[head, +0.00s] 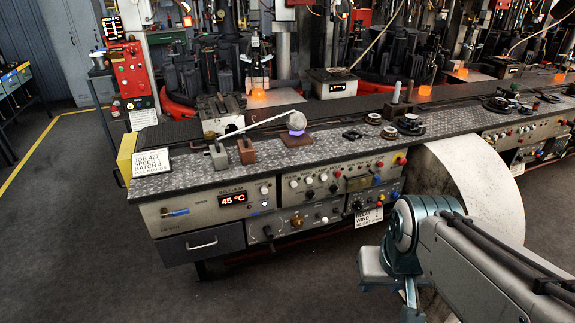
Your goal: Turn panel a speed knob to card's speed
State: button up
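The job card (153,162) stands at the left end of the bench top. It has lines for job, speed and batch, but the speed figure is too small to read surely. Below the bench edge is a grey control panel (225,190) with a lit display reading 45 °C and several knobs. A brass-coloured knob (297,222) sits in its lower middle row. I cannot read which knob is the speed knob or where it points. My arm reaches in from the lower right. My gripper (376,270) is near the arm's end, apart from the panel; its fingers are not clear.
The metal bench top (330,145) carries a grey block, a brown block, a ladle-like rod and several round parts. A pale curved sheet (480,180) hangs down right of the panels. A drawer (202,243) is shut at lower left. The floor before the panels is clear.

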aim_at(333, 189)
jog(key=u, duration=3.25)
jog(key=k, duration=1.3)
jog(key=z, duration=2.05)
jog(key=i, duration=0.5)
jog(key=u, duration=0.05)
